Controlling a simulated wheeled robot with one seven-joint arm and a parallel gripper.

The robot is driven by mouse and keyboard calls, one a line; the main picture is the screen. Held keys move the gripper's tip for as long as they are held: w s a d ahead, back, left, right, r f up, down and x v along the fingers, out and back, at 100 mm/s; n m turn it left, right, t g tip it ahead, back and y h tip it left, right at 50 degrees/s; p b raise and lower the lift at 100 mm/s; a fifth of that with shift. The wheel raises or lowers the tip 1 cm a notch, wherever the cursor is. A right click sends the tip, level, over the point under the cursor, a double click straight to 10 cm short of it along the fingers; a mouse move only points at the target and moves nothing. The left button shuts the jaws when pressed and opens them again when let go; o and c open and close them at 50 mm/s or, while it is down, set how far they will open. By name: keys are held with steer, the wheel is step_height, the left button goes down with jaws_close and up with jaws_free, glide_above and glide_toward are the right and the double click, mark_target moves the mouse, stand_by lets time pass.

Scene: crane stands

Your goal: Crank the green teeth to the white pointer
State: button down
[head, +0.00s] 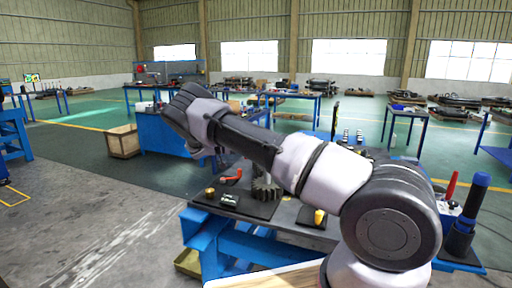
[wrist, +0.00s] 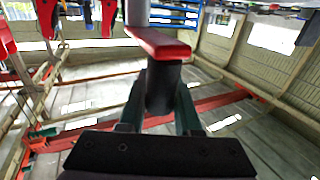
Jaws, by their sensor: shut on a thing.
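In the wrist view my gripper (wrist: 161,103) is shut on a black cylindrical handle (wrist: 163,85). The handle joins a flat red crank arm (wrist: 160,43), which meets a grey shaft (wrist: 137,12) at the top edge. In the head view my arm crosses the workbench, and my fingers cannot be made out. A dark toothed gear (head: 265,189) stands on a black plate below my arm, partly covered by it. A small red-orange lever (head: 231,177) lies left of the gear; I cannot tell if it is the held crank. Green teeth and a white pointer cannot be made out.
The blue-framed workbench (head: 208,240) also carries a brass-coloured knob (head: 210,192) and a yellow piece (head: 319,216). A wooden crate (head: 123,141) sits on the floor behind. The floor at left is mostly clear.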

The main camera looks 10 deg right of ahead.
steer(key=shift+s+d, duration=0.1)
steer(key=shift+d, duration=0.2)
steer(key=c, duration=0.6)
jaws_free()
steer(key=shift+d, duration=0.15)
steer(key=shift+a, duration=0.2)
steer(key=v, duration=1)
steer(key=shift+a, duration=0.35)
